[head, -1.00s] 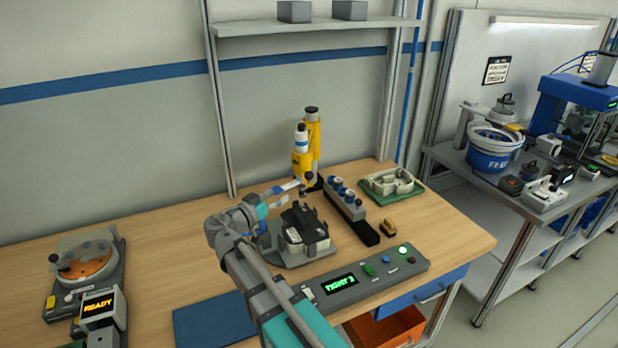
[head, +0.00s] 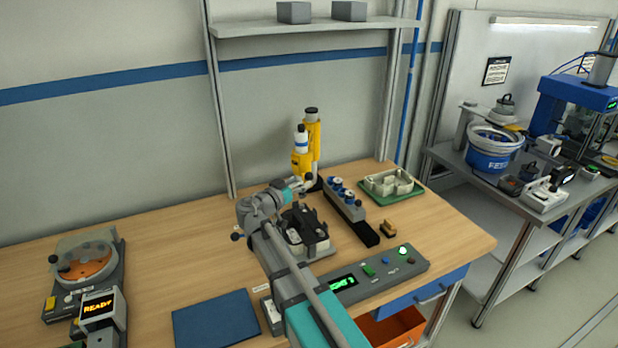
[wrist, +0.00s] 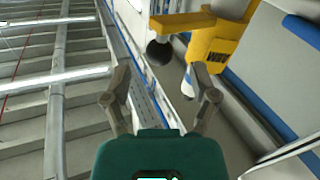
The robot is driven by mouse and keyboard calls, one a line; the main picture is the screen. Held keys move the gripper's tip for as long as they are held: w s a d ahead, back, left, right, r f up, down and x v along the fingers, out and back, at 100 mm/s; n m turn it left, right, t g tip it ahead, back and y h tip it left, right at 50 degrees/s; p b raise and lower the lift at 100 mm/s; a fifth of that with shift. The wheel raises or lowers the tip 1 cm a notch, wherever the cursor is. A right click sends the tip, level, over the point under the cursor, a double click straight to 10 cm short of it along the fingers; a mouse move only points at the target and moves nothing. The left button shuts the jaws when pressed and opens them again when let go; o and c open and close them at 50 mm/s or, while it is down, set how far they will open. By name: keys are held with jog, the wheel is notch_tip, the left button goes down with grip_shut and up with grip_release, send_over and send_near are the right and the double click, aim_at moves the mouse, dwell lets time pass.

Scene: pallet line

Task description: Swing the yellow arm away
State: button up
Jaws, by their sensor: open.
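The yellow arm (head: 306,148) stands upright at the back of the wooden bench, with a white and blue part at its front. In the wrist view the yellow arm (wrist: 212,38) fills the upper right, with a dark round knob (wrist: 160,52) hanging at its left end. My gripper (wrist: 162,108) is open and empty, its two fingers pointing toward the knob, which lies ahead of the fingertips and apart from them. In the head view my gripper (head: 300,185) is just below the yellow arm; whether it touches there is hard to tell.
A black and white fixture (head: 306,232) sits beneath my arm. A rack with blue-topped parts (head: 346,200), a green tray (head: 420,189) and a control panel (head: 385,270) are to the right. A blue mat (head: 215,318) lies at the front. The bench's left middle is clear.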

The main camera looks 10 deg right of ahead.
aim_at(306, 179)
jog(key=shift+x, duration=2.25)
grip_shut()
